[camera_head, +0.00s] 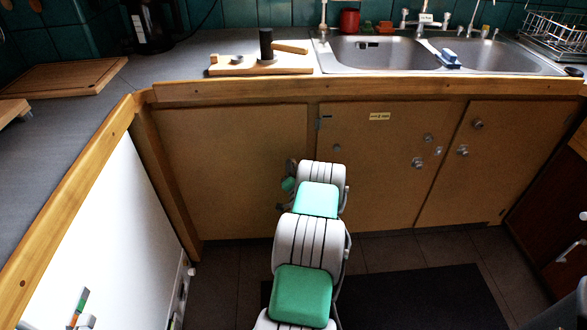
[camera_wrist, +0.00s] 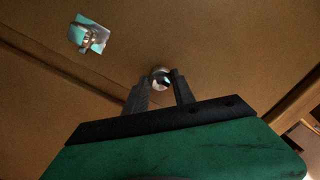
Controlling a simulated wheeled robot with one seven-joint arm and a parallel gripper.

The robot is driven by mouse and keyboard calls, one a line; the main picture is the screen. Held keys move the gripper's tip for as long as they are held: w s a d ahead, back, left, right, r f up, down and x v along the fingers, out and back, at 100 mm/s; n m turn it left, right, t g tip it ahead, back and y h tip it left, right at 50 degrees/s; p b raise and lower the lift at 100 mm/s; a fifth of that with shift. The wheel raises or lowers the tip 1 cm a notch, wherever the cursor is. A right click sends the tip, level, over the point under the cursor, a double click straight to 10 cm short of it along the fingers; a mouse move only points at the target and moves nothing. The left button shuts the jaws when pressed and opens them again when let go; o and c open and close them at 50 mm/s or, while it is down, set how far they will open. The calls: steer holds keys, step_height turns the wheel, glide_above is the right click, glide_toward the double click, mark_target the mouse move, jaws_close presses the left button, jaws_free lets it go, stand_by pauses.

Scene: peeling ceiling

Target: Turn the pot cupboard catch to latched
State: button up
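In the head view a cupboard door (camera_head: 370,185) under the sink bears a small yellow label (camera_head: 379,116), too small to read. Several round metal fittings sit on the cupboard front, including a pair near this door's right edge (camera_head: 418,162). I cannot tell which is the catch. In the wrist view my gripper (camera_wrist: 160,76) faces a brown panel, its two dark fingers apart. A small round metal knob (camera_wrist: 161,79) shows between the fingertips; contact is unclear. A shiny metal fitting (camera_wrist: 90,36) sits upper left. In the head view my arm hides much of the gripper.
The wooden counter edge (camera_head: 400,85) overhangs the cupboard front. Above it are the sink (camera_head: 385,55) and a wooden board (camera_head: 240,71). A white panel (camera_head: 100,220) closes in the left side. A dark mat (camera_head: 430,295) lies on the floor.

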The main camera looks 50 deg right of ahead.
jaws_close()
steer(key=shift+f+n+b, duration=0.1)
steer(key=shift+n+b, duration=0.2)
steer(key=shift+b, duration=0.1)
steer(key=shift+n+g+b, duration=0.35)
steer(key=shift+n+b, duration=3.75)
steer(key=shift+b, duration=0.35)
steer(key=shift+n+g+b, duration=0.35)
steer(key=shift+n+b, duration=3.75)
steer(key=shift+b, duration=0.35)
steer(key=o, duration=0.5)
jaws_free()
steer(key=shift+r, duration=0.2)
